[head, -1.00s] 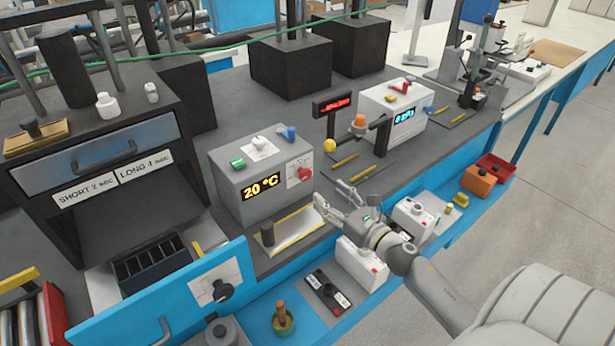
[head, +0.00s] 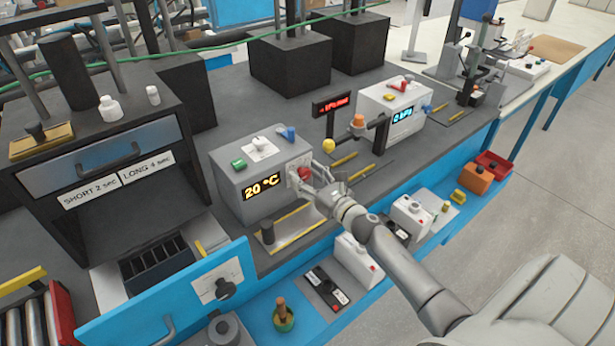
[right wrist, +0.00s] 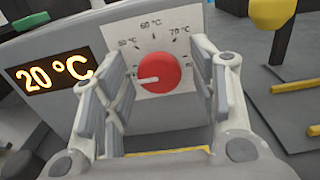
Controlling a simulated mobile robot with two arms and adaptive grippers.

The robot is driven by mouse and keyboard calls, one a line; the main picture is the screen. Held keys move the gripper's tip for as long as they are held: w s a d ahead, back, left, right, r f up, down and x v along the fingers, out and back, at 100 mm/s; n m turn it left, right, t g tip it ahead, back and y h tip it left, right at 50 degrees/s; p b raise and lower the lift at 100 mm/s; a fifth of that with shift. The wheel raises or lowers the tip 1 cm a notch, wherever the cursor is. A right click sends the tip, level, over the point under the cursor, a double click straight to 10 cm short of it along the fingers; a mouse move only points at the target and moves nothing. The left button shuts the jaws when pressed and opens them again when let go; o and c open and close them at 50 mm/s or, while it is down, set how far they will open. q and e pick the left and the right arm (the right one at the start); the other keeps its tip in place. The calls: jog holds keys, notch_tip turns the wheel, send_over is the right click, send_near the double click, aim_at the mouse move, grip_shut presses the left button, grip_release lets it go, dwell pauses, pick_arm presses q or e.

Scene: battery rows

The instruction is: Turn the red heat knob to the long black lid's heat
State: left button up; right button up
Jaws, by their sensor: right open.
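The red heat knob (head: 305,173) is on the front of a grey box whose display (head: 262,187) reads 20 °C. In the right wrist view the knob (right wrist: 158,78) has a white pointer aimed left, below the leftmost mark. Marks for 60 °C and 70 °C show on the white dial plate (right wrist: 180,22); the left mark is partly blurred. My right gripper (head: 312,178) is open, with its fingers (right wrist: 160,95) on either side of the knob; I cannot tell whether they touch it. The long black lid cannot be made out for certain. My left gripper is not in view.
Left of the box, a dark oven carries labels SHORT 2 sec and LONG 4 sec (head: 148,168). A yellow-edged plate (head: 290,228) lies below the box. An orange-topped post (head: 358,121) and a white 0 kPa box (head: 392,105) stand to the right.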

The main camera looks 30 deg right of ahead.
jog(key=c, duration=1)
